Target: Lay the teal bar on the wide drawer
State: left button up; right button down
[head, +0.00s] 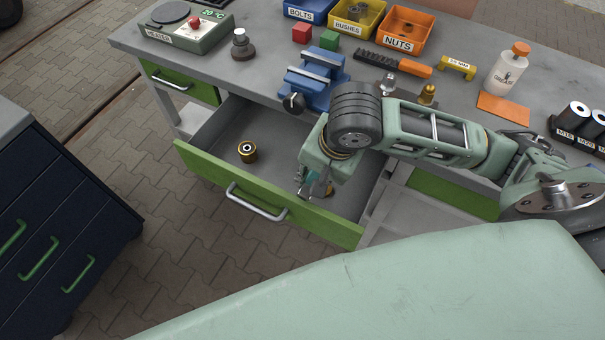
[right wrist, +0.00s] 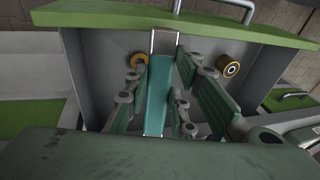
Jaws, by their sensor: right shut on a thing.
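The wide drawer (head: 215,138) is pulled out of the workbench, with a green front and a silver handle. My right gripper (head: 316,186) points down over the right part of the drawer. It is shut on the teal bar (right wrist: 155,98), which shows lengthwise between the fingers in the right wrist view, with a silvery far end. In the head view only a small teal piece of the bar shows at the fingers. I cannot tell whether the bar touches the drawer floor. My left gripper is not in view.
A brass-and-black bushing (head: 247,151) lies in the drawer left of my gripper. A second brass ring (right wrist: 139,60) lies near the bar, partly hidden. A blue vise (head: 318,78) stands on the bench behind the drawer. A dark cabinet (head: 60,225) stands at the left.

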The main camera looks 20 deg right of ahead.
jog(key=w, duration=0.3)
jog(key=shift+d+r, duration=0.1)
jog(key=shift+r, duration=0.2)
jog(key=shift+g, duration=0.4)
jog(key=x, duration=0.3)
jog(key=w+x, duration=0.1)
jog(key=x, duration=0.3)
jog(key=d+x, duration=0.1)
jog(key=x, duration=0.3)
jog(key=shift+w+r, duration=0.15)
jog(key=shift+w, duration=0.2)
jog(key=shift+w+r+g+p, duration=0.1)
jog(key=shift+w+g+p, duration=0.15)
jog(key=shift+g+p, duration=0.1)
jog(key=shift+w+g+p, duration=0.35)
jog(key=shift+w+g, duration=0.3)
jog(key=shift+g, duration=0.3)
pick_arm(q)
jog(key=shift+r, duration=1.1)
pick_arm(e)
jog(key=shift+s+d+f, duration=0.1)
jog(key=shift+d+f, duration=0.05)
jog(key=shift+f, duration=0.8)
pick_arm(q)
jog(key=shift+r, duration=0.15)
pick_arm(e)
jog(key=shift+f, duration=0.25)
